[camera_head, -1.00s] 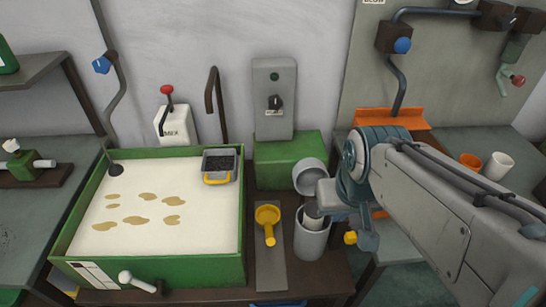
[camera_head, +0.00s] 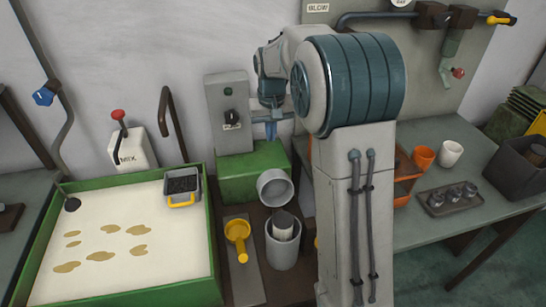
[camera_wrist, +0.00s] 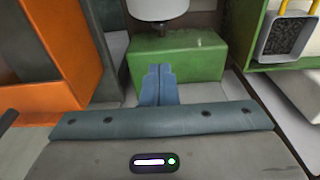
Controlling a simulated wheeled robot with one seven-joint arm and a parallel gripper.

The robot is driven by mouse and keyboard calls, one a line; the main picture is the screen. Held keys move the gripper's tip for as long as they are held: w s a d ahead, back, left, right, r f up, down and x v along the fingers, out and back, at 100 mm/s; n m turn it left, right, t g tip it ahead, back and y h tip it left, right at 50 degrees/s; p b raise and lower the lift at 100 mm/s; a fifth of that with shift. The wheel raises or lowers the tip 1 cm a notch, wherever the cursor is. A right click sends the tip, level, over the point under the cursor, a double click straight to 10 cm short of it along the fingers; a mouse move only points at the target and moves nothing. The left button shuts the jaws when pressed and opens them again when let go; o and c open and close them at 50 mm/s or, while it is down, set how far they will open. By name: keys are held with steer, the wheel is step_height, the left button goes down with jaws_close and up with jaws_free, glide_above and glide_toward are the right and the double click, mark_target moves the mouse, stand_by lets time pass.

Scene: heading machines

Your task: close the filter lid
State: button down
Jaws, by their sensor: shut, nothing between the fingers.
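The filter housing (camera_head: 283,250) is an open grey cylinder with a white filter (camera_head: 284,227) standing inside it. Its grey round lid (camera_head: 276,187) is open, tipped up at the back of the housing with its hollow side facing forward. My gripper (camera_head: 271,133) is above and behind the lid, over the green block (camera_head: 240,175), apart from the lid. In the wrist view my blue fingers (camera_wrist: 158,84) are pressed together and empty. A pale round part at the top of that view (camera_wrist: 158,8) looks like the lid, partly cut off.
A green-walled tank (camera_head: 213,250) of pale liquid stands left, with a grey strainer (camera_head: 182,188) at its corner. A yellow scoop (camera_head: 238,237) lies left of the housing. A grey switch box (camera_head: 228,110) is behind. My arm hides the area right of the housing; an orange holder (camera_head: 404,180) shows beyond.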

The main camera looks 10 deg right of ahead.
steer(key=w+f, duration=0.1)
steer(key=w, duration=0.1)
steer(key=p, duration=0.3)
glide_above(274, 185)
steer(key=w, duration=0.4)
step_height(274, 185, down, 9)
steer(key=shift+r, duration=0.1)
steer(key=shift+s+a, duration=0.1)
steer(key=shift+s, duration=0.25)
steer(key=shift+s, duration=0.1)
